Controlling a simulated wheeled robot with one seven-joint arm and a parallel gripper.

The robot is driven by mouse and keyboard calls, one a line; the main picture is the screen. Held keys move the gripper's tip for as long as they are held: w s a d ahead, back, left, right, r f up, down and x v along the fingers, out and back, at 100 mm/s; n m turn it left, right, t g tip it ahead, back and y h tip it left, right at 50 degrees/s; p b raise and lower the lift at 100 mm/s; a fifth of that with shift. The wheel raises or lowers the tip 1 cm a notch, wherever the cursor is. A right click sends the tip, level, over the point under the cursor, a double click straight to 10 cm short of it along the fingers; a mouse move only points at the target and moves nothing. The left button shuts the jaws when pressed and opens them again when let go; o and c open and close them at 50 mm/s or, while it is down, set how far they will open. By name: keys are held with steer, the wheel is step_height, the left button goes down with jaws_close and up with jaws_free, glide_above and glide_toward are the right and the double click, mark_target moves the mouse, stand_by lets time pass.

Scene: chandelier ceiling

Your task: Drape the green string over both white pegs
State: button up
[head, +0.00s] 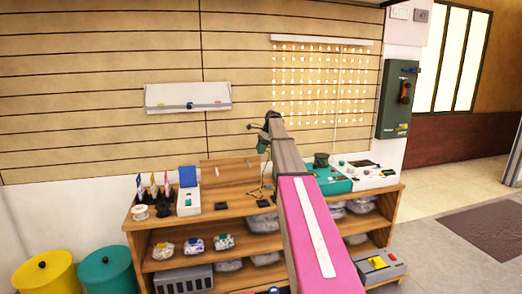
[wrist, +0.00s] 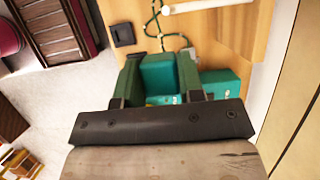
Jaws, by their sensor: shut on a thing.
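The thin green string (wrist: 152,27) runs down the wooden surface in the wrist view and curls near my gripper (wrist: 158,62). One white peg (wrist: 208,5) crosses the top of the wrist view, right of the string's upper part; I cannot make out a second peg. In the head view my gripper (head: 263,143) is above the wooden bench (head: 234,207), and the string (head: 262,184) shows as a dark line below it.
A teal device (head: 332,182) and a white device (head: 372,178) stand on the bench at right. A white box with a blue panel (head: 188,200) and spools stand at left. Yellow (head: 45,275) and teal (head: 106,270) bins are on the floor at lower left.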

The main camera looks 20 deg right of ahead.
steer(key=w, duration=0.6)
steer(key=shift+w, duration=0.4)
steer(key=shift+a, duration=0.15)
steer(key=a+f, duration=0.1)
steer(key=a, duration=0.7)
steer(key=shift+f, duration=0.25)
steer(key=shift+a, duration=0.15)
stand_by(0.4)
steer(key=a+f, duration=0.2)
steer(key=a, duration=0.9)
steer(key=shift+f, duration=0.15)
steer(key=shift+a, duration=0.1)
stand_by(0.6)
steer(key=a+f, duration=0.1)
steer(key=a, duration=0.8)
steer(key=shift+f, duration=0.25)
steer(key=shift+a, duration=0.15)
